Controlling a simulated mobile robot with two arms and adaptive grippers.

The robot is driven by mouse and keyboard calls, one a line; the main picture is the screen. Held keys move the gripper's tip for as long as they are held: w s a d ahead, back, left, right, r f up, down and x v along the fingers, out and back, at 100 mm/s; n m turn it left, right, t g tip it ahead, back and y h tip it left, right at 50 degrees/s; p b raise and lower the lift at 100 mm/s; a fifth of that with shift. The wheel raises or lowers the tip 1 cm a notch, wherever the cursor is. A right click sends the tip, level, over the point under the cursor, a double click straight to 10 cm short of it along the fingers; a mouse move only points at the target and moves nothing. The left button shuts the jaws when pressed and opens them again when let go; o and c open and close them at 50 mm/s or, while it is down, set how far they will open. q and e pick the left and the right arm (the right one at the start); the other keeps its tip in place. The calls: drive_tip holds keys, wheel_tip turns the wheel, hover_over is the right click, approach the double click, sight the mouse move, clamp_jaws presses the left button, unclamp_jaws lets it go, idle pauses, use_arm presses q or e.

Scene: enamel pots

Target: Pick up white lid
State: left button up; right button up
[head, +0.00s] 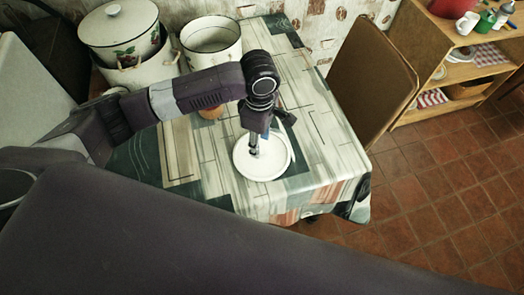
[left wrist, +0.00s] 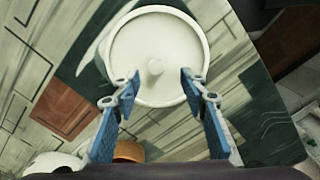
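The white lid (head: 264,167) lies on the patterned tablecloth near the front of the table, in the head view. In the left wrist view the lid (left wrist: 130,50) is round, with a small knob (left wrist: 155,67) at its middle. My left gripper (head: 254,150) is above the lid, pointing down. In the left wrist view my left gripper (left wrist: 158,82) is open, its two fingers apart with nothing between them and the knob just beyond the tips. The arm hides part of the lid in the head view. My right gripper is not in view.
A lidded enamel pot (head: 120,35) and an open white pot (head: 210,40) stand at the table's back left. An orange-brown item (head: 211,112) is behind my arm. A chair (head: 372,80) stands right of the table. Bare tablecloth (head: 320,150) lies right of the lid.

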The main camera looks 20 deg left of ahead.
sight(262, 150)
use_arm(q)
drive_tip(key=f, duration=0.4)
drive_tip(key=shift+w+d+f, duration=0.15)
drive_tip(key=shift+w+f, duration=0.05)
drive_tip(key=shift+w, duration=0.05)
drive_tip(key=shift+c, duration=0.4)
clamp_jaws()
